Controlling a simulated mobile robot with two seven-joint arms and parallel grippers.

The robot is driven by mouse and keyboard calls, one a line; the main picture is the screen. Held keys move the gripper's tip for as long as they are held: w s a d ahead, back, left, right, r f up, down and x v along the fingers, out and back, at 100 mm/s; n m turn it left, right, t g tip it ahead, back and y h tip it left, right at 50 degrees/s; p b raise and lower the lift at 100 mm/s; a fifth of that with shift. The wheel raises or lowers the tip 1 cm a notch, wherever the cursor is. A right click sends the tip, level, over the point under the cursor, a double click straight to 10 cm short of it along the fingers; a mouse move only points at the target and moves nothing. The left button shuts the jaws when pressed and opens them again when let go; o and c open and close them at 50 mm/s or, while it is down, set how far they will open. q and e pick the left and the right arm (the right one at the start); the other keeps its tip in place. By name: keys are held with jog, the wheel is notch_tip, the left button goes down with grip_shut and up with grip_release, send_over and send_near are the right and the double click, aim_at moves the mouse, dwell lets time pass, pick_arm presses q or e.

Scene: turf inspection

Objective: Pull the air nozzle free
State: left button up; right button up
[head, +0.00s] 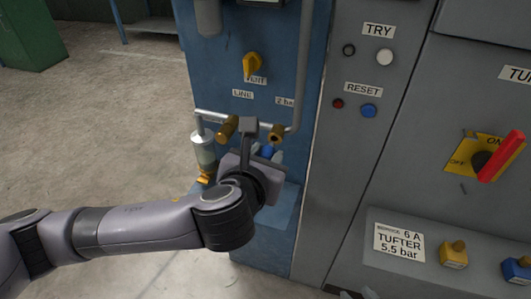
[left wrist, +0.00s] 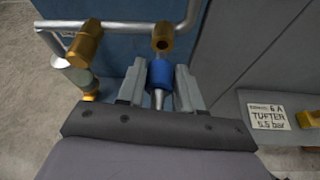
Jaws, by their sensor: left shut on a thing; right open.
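The air nozzle (left wrist: 157,74) has a blue body and a grey tapered tip. It sits between the two grey fingers of my left gripper (left wrist: 160,88), which is shut on it. In the head view a little of the blue nozzle (head: 267,151) shows beside my left gripper (head: 268,157); my wrist hides the rest. A brass fitting (left wrist: 163,38) on the pipe is just above the nozzle; I cannot tell if they touch. Only the tips of my right gripper (head: 358,294) show at the bottom edge of the head view, open.
A second brass fitting (head: 227,127) and a clear filter bowl (head: 203,150) are left of the gripper. A grey cabinet with a blue button (head: 368,110) and red-handled switch (head: 501,155) stands right.

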pick_arm(q)
jog(key=shift+s+a+r+p, duration=0.1)
jog(key=shift+s+a+p, duration=0.1)
jog(key=shift+s+p, duration=0.35)
jog(key=shift+s+a+p, duration=0.2)
jog(key=shift+s, duration=0.5)
jog(key=shift+s+a+p, duration=0.2)
jog(key=shift+s+p, duration=0.1)
jog(key=shift+s, duration=0.3)
jog(key=shift+s+a+p, duration=0.15)
jog(key=shift+s+p, duration=0.1)
jog(key=shift+s, duration=0.3)
